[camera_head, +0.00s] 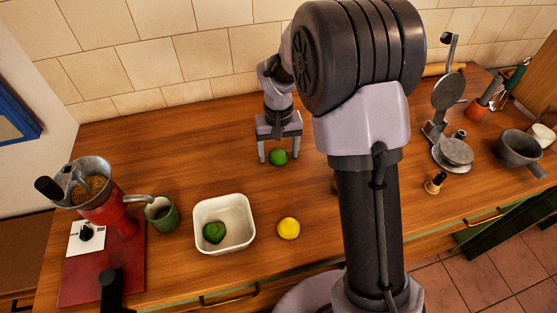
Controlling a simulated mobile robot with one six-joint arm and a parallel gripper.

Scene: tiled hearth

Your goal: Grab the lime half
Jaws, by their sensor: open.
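A green lime half (278,157) rests on the wooden counter, toward the back and near the middle of the view. My gripper (279,155) is open and points down over it. One finger is to the left of the lime half and the other is to its right. I cannot tell whether either finger touches it. Another green piece, perhaps lime or avocado (214,232), lies in the white square bowl (239,247). A yellow lemon half (288,228) lies to the right of the bowl.
A red grinder (105,205) and a green mug (161,214) stand at left. The back-left counter is clear.

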